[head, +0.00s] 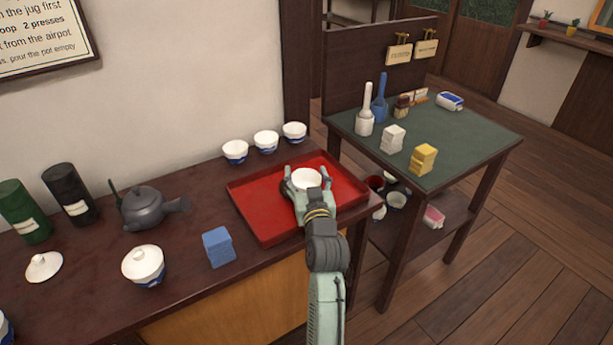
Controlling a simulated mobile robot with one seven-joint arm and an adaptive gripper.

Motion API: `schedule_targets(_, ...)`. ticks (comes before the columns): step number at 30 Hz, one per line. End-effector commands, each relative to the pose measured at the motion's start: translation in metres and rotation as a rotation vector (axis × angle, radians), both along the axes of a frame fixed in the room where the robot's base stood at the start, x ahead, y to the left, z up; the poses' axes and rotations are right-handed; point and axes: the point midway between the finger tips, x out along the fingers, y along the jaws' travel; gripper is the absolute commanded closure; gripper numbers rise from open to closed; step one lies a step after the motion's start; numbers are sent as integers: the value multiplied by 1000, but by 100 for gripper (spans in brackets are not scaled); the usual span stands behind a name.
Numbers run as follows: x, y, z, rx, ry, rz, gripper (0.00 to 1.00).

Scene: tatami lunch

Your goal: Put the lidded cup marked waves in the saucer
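My gripper (306,178) is over the red tray, with one finger on each side of a round white piece (307,180). I cannot tell whether the fingers press on it, nor whether it is a cup or a saucer; my gripper hides its lower part. A white lidded cup (143,266) with blue at its base stands upright on the dark counter, left of a blue block. Its marking is too small to read. Part of another white and blue piece (4,328) shows at the left edge. I cannot make out a saucer for certain.
The red tray (262,222) lies at the counter's right end. Several white and blue cups (266,141) stand behind it. A blue block (218,247), teapot (145,208), canisters (70,193) and white lid (44,266) stand left. A green-topped table (465,140) is at right.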

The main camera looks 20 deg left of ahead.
Motion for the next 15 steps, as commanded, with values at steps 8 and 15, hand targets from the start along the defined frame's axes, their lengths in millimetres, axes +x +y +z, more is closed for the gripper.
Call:
schedule_targets(8, 0, 0, 0, 0, -1, 0, 19)
schedule_targets(15, 0, 0, 1, 0, -1, 0, 19)
